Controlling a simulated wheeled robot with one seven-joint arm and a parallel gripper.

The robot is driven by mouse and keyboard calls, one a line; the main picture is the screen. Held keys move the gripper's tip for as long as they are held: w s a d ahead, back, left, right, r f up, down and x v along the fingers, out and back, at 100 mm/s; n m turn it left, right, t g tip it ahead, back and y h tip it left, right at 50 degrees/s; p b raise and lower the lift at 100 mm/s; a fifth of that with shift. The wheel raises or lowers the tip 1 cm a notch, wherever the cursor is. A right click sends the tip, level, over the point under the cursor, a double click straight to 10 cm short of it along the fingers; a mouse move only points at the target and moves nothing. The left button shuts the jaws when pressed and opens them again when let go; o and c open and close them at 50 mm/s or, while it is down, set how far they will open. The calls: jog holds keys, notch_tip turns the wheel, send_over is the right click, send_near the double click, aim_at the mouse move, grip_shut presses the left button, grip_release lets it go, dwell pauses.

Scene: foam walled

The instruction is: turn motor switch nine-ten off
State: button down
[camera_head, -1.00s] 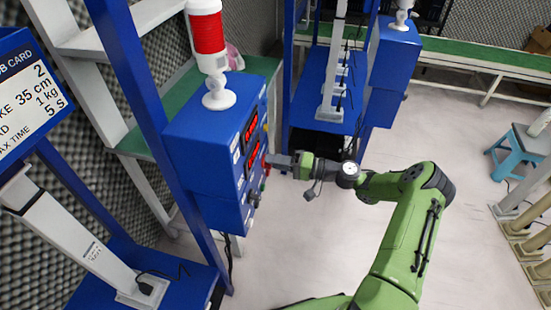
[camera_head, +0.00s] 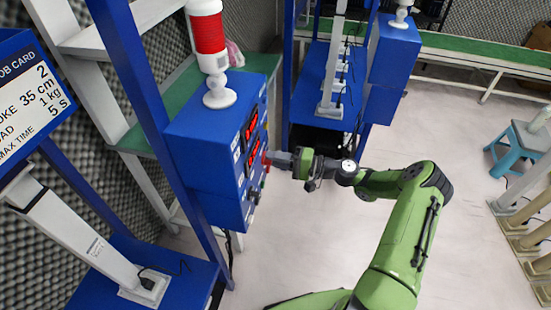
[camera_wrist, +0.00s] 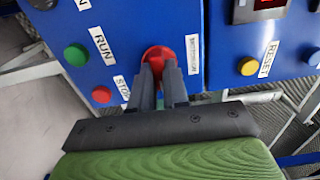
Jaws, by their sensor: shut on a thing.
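The blue control box (camera_head: 215,155) stands at centre left in the head view, with red lit displays and several buttons on its front. My gripper (camera_head: 272,160) reaches it from the right. In the wrist view, my gripper (camera_wrist: 158,72) has both fingers closed on a red rotary knob (camera_wrist: 158,53) on the blue panel. The fingers hide the knob's lower part, and I cannot tell its setting. A white label (camera_wrist: 192,54) stands right of the knob; its print is too blurred to read. The knob also shows in the head view (camera_head: 266,161).
Left of the knob are a green button (camera_wrist: 76,55) by a RUN label and a red button (camera_wrist: 101,94) by a STOP label. Right are a yellow button (camera_wrist: 248,66) by a RESET label and a display (camera_wrist: 268,4). A red-and-white lamp (camera_head: 208,35) tops the box.

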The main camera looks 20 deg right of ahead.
jog(key=c, duration=1.1)
grip_release()
jog(key=v, duration=1.6)
jog(key=shift+p, duration=0.35)
